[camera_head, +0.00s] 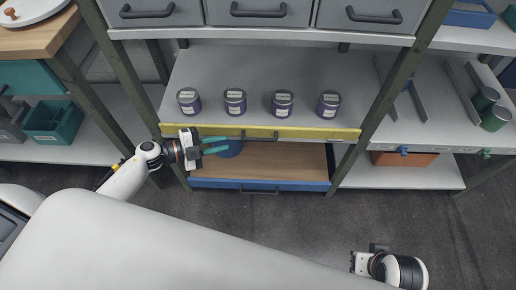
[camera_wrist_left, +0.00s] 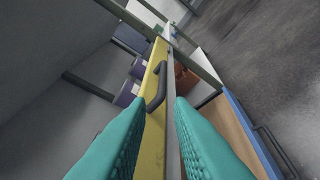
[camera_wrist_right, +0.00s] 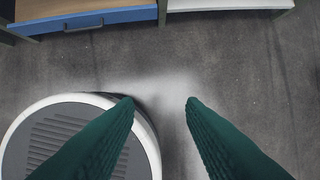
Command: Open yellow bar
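The yellow bar (camera_head: 310,133) runs along the front edge of a grey shelf, with a dark handle (camera_head: 260,134) at its middle. In the left wrist view the bar (camera_wrist_left: 153,138) lies between the fingers and its handle (camera_wrist_left: 161,88) is near the fingertips. My left gripper (camera_head: 228,144) is open at the left part of the bar, to the left of the handle. I cannot tell whether a finger touches the bar. My right gripper (camera_wrist_right: 159,102) is open and empty over the floor; its fingers are not clear in the head view.
Several purple jars (camera_head: 235,101) stand in a row on the shelf (camera_head: 210,65) behind the bar. Dark posts (camera_head: 391,90) flank the shelf. The floor (camera_head: 300,220) in front is clear.

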